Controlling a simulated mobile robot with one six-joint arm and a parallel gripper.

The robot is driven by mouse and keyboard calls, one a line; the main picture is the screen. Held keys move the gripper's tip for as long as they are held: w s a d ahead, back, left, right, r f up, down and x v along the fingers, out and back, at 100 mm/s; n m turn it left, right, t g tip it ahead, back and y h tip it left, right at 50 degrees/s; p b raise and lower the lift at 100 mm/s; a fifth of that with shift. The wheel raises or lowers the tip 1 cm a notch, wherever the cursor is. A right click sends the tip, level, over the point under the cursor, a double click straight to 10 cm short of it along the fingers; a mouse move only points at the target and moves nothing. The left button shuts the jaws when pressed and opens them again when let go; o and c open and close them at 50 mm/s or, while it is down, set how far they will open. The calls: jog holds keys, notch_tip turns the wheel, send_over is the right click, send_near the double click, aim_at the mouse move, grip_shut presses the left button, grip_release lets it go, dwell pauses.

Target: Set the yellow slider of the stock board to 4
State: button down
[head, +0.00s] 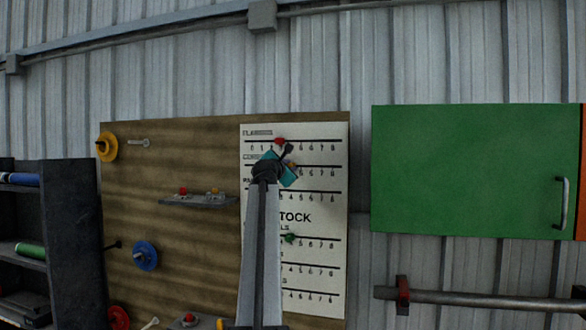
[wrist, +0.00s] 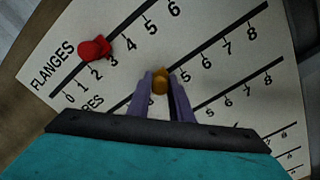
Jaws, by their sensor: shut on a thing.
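The stock board (head: 322,215) is a white sheet with several numbered slider lines. The yellow slider (wrist: 159,80) is a small yellow-orange knob on the second line from the top. My gripper (wrist: 162,88), seen from behind in the wrist view, is shut on it with a purple-grey finger on each side. The knob sits just left of the 5, about where a 4 would be; the fingers hide the numerals directly below it. In the head view my gripper (head: 287,160) is at the board's upper part.
A red slider (wrist: 95,48) sits on the FLANGES line above, near 2 to 3. A green slider (head: 290,238) is lower on the board. A brown pegboard (head: 175,160) with hung items and a small shelf (head: 198,202) lies left. A green cabinet (head: 465,170) hangs right.

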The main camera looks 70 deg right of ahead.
jog(key=shift+w, duration=0.35)
jog(key=c, duration=1.6)
grip_release()
jog(key=shift+a, duration=0.1)
jog(key=shift+s, duration=0.1)
jog(key=a+b, duration=0.1)
jog(key=a, duration=0.3)
jog(key=a+b, duration=0.2)
jog(key=a, duration=0.3)
jog(key=s+a+b, duration=0.1)
jog(key=a, duration=0.3)
jog(key=shift+a, duration=0.35)
